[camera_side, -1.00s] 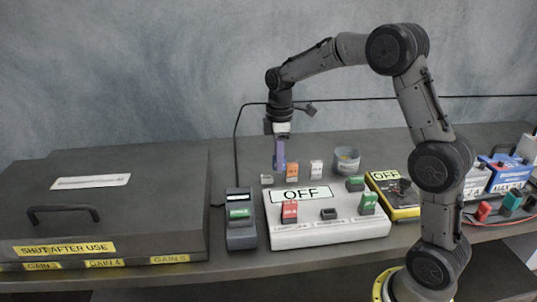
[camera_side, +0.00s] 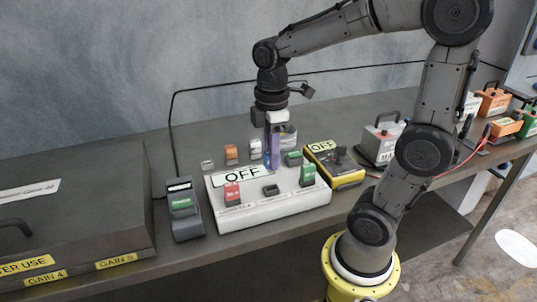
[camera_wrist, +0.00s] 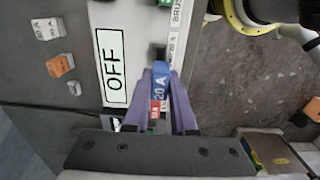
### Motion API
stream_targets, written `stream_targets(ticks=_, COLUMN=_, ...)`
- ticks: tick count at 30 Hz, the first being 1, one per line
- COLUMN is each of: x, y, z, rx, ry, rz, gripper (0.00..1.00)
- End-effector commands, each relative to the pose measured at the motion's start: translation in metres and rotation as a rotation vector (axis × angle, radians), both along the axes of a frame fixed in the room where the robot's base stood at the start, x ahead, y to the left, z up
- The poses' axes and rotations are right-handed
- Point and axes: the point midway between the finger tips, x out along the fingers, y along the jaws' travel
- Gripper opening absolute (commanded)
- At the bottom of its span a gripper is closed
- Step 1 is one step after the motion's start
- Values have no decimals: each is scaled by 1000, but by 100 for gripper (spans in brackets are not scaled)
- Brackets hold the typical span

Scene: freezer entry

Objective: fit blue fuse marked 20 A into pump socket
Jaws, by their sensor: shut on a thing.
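My gripper (camera_side: 272,162) is shut on the blue fuse (camera_wrist: 160,88), marked 20 A in the wrist view. In the side view the fingers point down above the white fuse panel (camera_side: 290,205), and they mostly hide the fuse. A dark, empty-looking socket (camera_side: 270,190) sits in the panel between a red fuse (camera_side: 232,194) and a green fuse (camera_side: 308,174). In the wrist view a dark socket (camera_wrist: 160,52) shows just beyond the blue fuse, and the red fuse (camera_wrist: 155,107) shows beneath it. The socket labels are too small or partly hidden to read as pump.
A dark tester (camera_side: 186,215) stands left, a yellow device (camera_side: 347,172) right. The front bench strip is narrow.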

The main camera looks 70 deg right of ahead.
Motion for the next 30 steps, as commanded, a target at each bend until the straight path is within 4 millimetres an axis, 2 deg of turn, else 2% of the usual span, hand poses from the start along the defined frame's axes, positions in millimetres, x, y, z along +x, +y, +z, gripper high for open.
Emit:
stream_targets(ticks=5, x=0, y=0, z=-1, rx=0, ry=-1, rz=0, gripper=0)
stream_targets(ticks=21, x=0, y=0, z=-36, rx=1, ry=1, rz=0, gripper=0)
stream_targets(ticks=30, x=1, y=0, z=-41, rx=0, ry=-1, rz=0, gripper=0)
